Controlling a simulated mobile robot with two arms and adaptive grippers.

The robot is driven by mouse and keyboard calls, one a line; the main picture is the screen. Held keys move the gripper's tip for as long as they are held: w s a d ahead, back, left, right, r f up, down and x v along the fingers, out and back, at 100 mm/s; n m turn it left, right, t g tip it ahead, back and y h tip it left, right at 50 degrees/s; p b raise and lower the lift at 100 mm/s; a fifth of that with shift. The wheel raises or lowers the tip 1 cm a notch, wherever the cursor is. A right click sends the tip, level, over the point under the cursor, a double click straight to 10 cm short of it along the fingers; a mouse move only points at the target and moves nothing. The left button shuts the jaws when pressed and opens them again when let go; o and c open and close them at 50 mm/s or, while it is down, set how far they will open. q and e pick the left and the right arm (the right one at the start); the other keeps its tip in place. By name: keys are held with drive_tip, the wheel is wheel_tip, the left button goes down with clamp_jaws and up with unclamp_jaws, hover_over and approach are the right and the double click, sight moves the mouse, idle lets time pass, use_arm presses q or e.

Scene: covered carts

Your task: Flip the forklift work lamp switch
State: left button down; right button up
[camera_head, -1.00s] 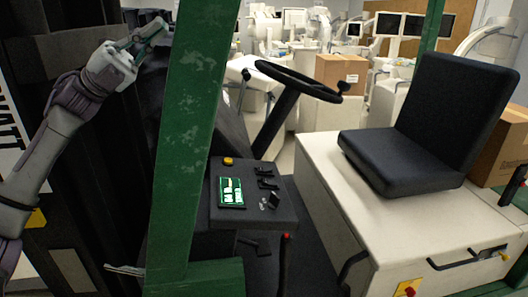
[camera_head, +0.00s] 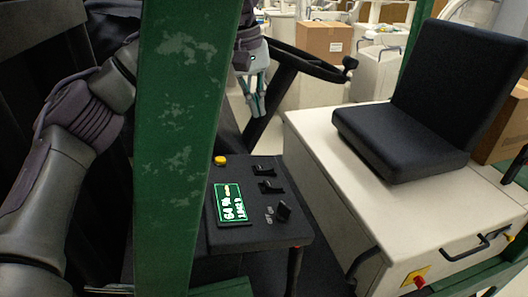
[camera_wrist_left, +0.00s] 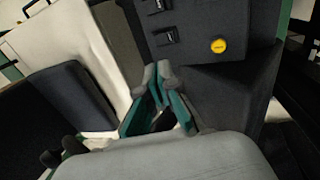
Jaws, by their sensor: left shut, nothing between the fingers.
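The forklift's dark control panel (camera_head: 235,240) carries two black switches, the upper one (camera_head: 262,169) and the lower one (camera_head: 270,187). A black knob (camera_head: 283,211) with ON and OFF lettering sits nearer. I cannot tell which one is the lamp switch. My left gripper (camera_head: 258,113) is shut and empty, pointing down beyond the panel's far edge, in front of the steering column. In the left wrist view its fingertips (camera_wrist_left: 157,68) meet below the panel, apart from the switches (camera_wrist_left: 165,37). My right gripper is not in view.
A green post (camera_head: 180,130) stands before my left arm and hides part of it. The steering wheel (camera_head: 300,60) is close behind the gripper. A yellow button (camera_head: 220,160) and a lit display (camera_head: 230,204) are on the panel. The black seat (camera_head: 410,100) is to the right.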

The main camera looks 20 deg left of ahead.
use_arm(q)
drive_tip(key=shift+s+d, duration=0.1)
drive_tip(key=p, duration=0.5)
approach(269, 166)
drive_tip(key=f, duration=0.4)
drive_tip(key=d+f, duration=0.1)
drive_tip(key=f, duration=0.1)
drive_tip(key=shift+w+f, duration=0.2)
drive_tip(key=shift+w, duration=0.1)
drive_tip(key=shift+f, duration=0.5)
